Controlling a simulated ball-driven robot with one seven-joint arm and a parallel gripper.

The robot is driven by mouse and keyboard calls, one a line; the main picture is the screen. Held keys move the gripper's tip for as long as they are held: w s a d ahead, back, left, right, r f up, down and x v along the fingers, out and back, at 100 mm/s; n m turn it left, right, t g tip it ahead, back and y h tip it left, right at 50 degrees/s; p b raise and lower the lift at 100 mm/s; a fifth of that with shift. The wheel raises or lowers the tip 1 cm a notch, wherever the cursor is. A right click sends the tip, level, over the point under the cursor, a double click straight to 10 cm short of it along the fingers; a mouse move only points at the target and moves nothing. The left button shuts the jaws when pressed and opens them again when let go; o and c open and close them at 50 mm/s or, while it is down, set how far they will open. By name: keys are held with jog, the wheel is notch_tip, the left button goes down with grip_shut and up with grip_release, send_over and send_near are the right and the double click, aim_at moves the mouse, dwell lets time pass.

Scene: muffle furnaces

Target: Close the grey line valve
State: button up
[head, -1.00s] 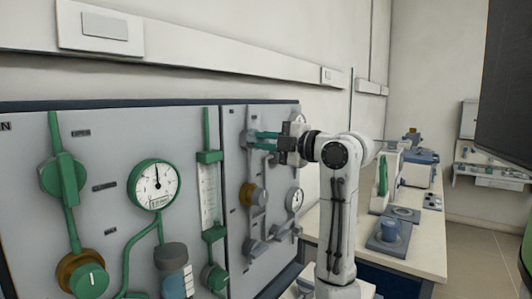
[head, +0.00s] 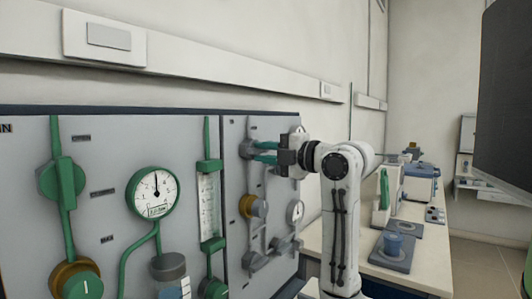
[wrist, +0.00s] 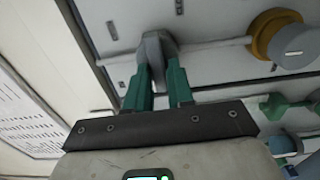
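The grey line valve (head: 247,149) sits near the top of the grey pipe on the panel's right section. In the wrist view the grey valve handle (wrist: 156,48) reaches down between my green fingers and appears to lie across the grey pipe (wrist: 215,47). My gripper (head: 262,152) comes in from the right, its two fingers at the valve. In the wrist view my gripper (wrist: 159,80) has one finger on each side of the handle, with little gap showing. It appears shut on it. The handle's end is partly hidden between the fingers.
Below on the grey line are a brass-collared grey knob (head: 255,206), a small gauge (head: 295,212) and more grey fittings. The green line with its valve (head: 63,182) and gauge (head: 152,194) is on the left. A bench (head: 405,262) with instruments stands at right.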

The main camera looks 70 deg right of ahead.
jog(key=o, duration=0.3)
jog(key=v, duration=1)
jog(key=shift+s+a+b, duration=0.15)
jog(key=shift+s+b, duration=0.2)
jog(key=shift+b, duration=0.05)
jog(key=shift+s, duration=0.1)
dwell(0.4)
